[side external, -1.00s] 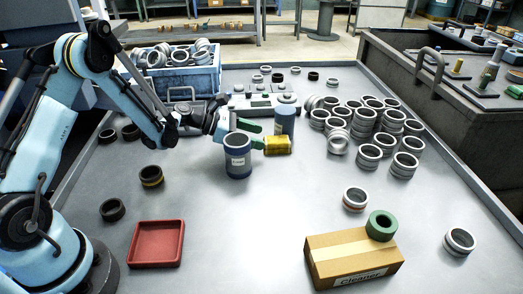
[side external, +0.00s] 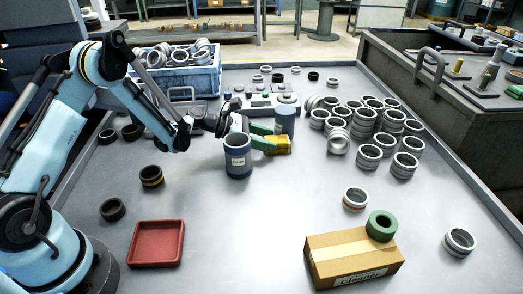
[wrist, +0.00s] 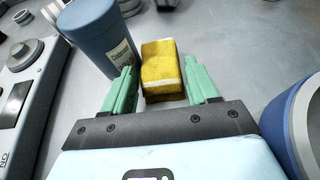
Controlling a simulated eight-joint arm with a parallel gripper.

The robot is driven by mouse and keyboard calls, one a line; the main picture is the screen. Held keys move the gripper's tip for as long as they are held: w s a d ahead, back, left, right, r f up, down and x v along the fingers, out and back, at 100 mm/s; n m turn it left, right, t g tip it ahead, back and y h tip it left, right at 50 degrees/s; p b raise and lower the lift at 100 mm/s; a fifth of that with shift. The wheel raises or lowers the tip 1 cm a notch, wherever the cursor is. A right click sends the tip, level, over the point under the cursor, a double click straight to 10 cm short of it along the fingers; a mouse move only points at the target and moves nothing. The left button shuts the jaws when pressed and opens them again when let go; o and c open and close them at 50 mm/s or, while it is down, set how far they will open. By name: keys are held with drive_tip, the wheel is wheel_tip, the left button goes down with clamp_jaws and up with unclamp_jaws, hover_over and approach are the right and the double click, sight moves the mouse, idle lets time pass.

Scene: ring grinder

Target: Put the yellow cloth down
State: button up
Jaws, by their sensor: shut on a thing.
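The yellow cloth (side external: 280,144) is a folded, blocky pad low over the grey table, just right of the dark blue open container. In the wrist view the cloth (wrist: 162,70) lies between the green fingers of my gripper (wrist: 162,82). My gripper (side external: 262,138) is shut on the cloth, with the fingers along its near end. Whether the underside of the cloth touches the table is hard to tell.
The blue container (side external: 238,158) stands close to the fingers on the left. A labelled blue-grey canister (side external: 284,120) stands just behind the cloth. Stacked metal rings (side external: 368,155) are to the right. Open table lies in front, between the red tray (side external: 157,243) and the cardboard box (side external: 352,256).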

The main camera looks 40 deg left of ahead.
drive_tip(key=shift+r, duration=0.1)
wheel_tip(320, 180, up, 17)
drive_tip(key=s+a+r+n+t+y, duration=0.1)
drive_tip(key=s+r+n+t+y, duration=0.2)
drive_tip(key=s+r, duration=0.8)
drive_tip(key=shift+s+r+n+y, duration=0.35)
drive_tip(key=shift+s+n+y, duration=1)
drive_tip(key=shift+s, duration=0.6)
